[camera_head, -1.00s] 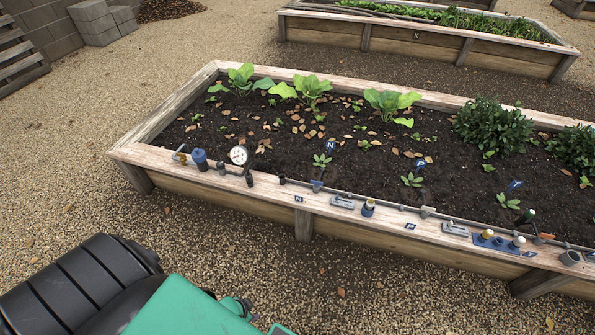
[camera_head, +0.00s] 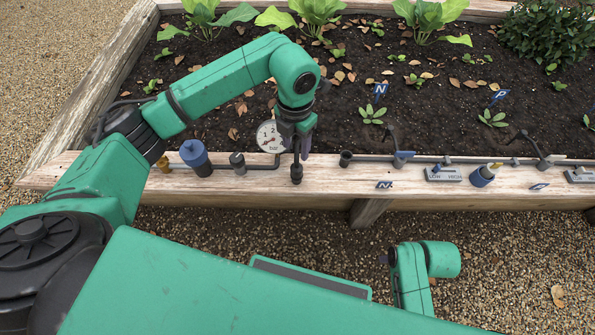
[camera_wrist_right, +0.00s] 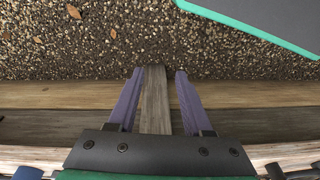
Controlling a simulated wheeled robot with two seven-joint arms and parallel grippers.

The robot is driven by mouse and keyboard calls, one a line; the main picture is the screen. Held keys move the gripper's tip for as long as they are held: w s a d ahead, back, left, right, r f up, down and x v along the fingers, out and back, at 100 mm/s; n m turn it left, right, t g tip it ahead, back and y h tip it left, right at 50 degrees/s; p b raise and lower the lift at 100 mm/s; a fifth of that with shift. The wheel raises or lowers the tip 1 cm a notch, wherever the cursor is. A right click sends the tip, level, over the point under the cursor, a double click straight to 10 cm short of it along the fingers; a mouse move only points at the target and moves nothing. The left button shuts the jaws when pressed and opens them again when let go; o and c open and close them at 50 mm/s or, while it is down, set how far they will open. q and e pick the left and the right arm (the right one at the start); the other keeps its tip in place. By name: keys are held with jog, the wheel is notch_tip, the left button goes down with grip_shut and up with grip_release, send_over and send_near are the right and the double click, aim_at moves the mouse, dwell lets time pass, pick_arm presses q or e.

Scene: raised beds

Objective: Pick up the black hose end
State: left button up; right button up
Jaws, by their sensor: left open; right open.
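A short black fitting, which looks like the black hose end (camera_head: 297,174), stands on the near wooden rim of the bed, just right of the pressure gauge. My left gripper (camera_head: 298,156) points down directly over it. Its dark fingers reach the fitting's upper part; whether they touch it cannot be told. The left gripper is open. My right gripper (camera_wrist_right: 159,73) is open and empty in the right wrist view, with purple fingers above the bed's side and a wooden post showing between them.
Soil with seedlings lies behind. Gravel (camera_head: 330,240) fills the front.

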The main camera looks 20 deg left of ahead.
aim_at(297, 166)
pick_arm(q)
notch_tip(297, 166, down, 10)
jog(key=shift+d+b, duration=0.1)
jog(key=shift+b, duration=0.8)
jog(key=shift+f, duration=0.35)
jog(key=shift+r, duration=0.1)
grip_shut()
pick_arm(e)
jog(key=r, duration=0.5)
jog(key=shift+s+a+r, duration=0.2)
jog(key=shift+r, duration=0.05)
pick_arm(q)
jog(key=shift+w+r, duration=0.1)
jog(key=shift+r, duration=0.3)
notch_tip(297, 166, up, 23)
jog(key=p, duration=0.6)
jog(key=shift+f, duration=0.15)
pick_arm(e)
notch_tip(297, 166, down, 7)
jog(key=d, duration=0.1)
jog(key=shift+r, duration=0.2)
